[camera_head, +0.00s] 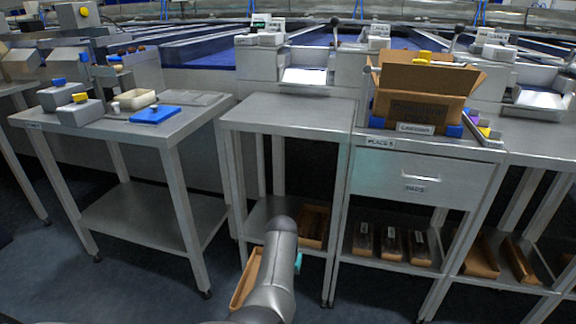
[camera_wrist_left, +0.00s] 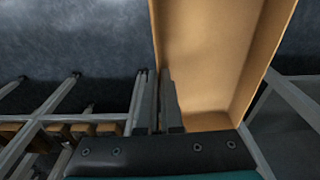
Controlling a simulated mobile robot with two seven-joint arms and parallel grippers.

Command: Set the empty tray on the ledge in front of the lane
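The empty tray, a long brown open box, hangs low in front of the benches in the head view (camera_head: 246,282). In the left wrist view its bare floor and walls (camera_wrist_left: 208,60) show nothing inside. My left gripper (camera_wrist_left: 157,80) is closed on one long side wall of the tray, a finger on each side. In the head view my forearm hides the fingers and part of the tray. The ledge (camera_head: 290,112) is the bare steel top in front of the lane (camera_head: 306,62), above the tray. My right gripper is not in view.
A cardboard box (camera_head: 420,95) stands on the bench to the right. A blue tablet-like item (camera_head: 155,115) and grey boxes lie on the left bench. Another brown tray (camera_head: 313,226) sits on the shelf below the ledge. Bench legs stand close to the held tray.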

